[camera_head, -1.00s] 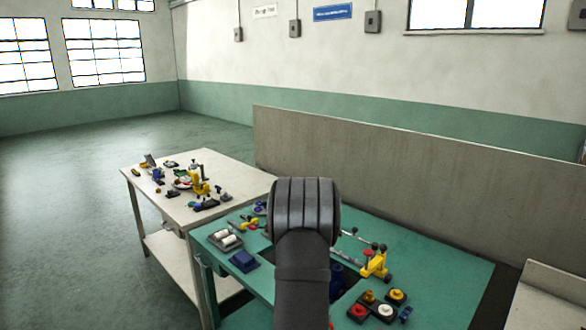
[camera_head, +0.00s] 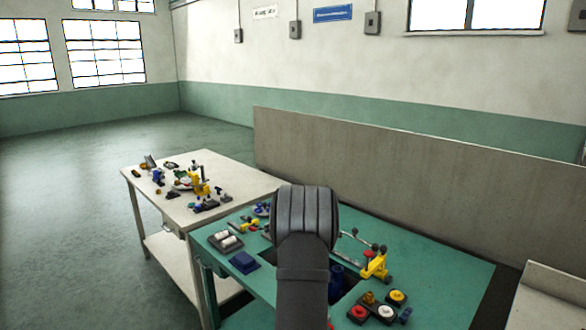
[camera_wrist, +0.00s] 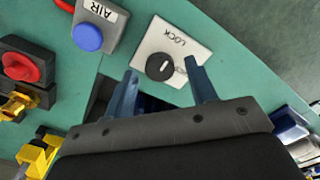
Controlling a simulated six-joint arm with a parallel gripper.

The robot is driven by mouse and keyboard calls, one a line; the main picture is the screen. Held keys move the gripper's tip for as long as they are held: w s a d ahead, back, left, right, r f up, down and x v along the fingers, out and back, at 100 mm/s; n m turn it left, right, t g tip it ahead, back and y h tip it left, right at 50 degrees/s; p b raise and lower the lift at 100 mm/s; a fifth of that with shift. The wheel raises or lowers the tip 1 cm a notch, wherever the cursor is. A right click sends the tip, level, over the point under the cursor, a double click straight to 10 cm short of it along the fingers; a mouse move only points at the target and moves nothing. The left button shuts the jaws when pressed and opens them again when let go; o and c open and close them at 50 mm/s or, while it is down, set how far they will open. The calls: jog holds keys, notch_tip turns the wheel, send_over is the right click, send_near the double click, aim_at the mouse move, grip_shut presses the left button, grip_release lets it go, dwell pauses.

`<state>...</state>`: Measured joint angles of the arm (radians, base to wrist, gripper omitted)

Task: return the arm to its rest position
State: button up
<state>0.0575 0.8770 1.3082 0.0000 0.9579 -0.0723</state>
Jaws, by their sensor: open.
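My gripper (camera_wrist: 162,92) shows in the wrist view with its two blue-grey fingers apart and nothing between them. It is over the green bench, near a light plate marked LOCK with a black round knob (camera_wrist: 160,67). I cannot tell whether a fingertip touches the plate. In the head view my own arm stands upright over the green bench (camera_head: 450,262) and hides the gripper.
A grey box marked AIR with a blue button (camera_wrist: 88,37) and a red knob (camera_wrist: 20,67) are left of the fingers. A yellow fixture (camera_head: 376,266) stands right of my arm. A pale table (camera_head: 150,190) with small parts is at left. A grey partition (camera_head: 400,160) stands behind.

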notch_tip(320, 180, up, 17)
notch_tip(320, 180, down, 17)
jog(key=shift+f, duration=0.55)
jog(key=m, duration=0.4)
jog(key=shift+r, duration=0.1)
jog(key=m, duration=0.8)
jog(key=shift+m, duration=2.4)
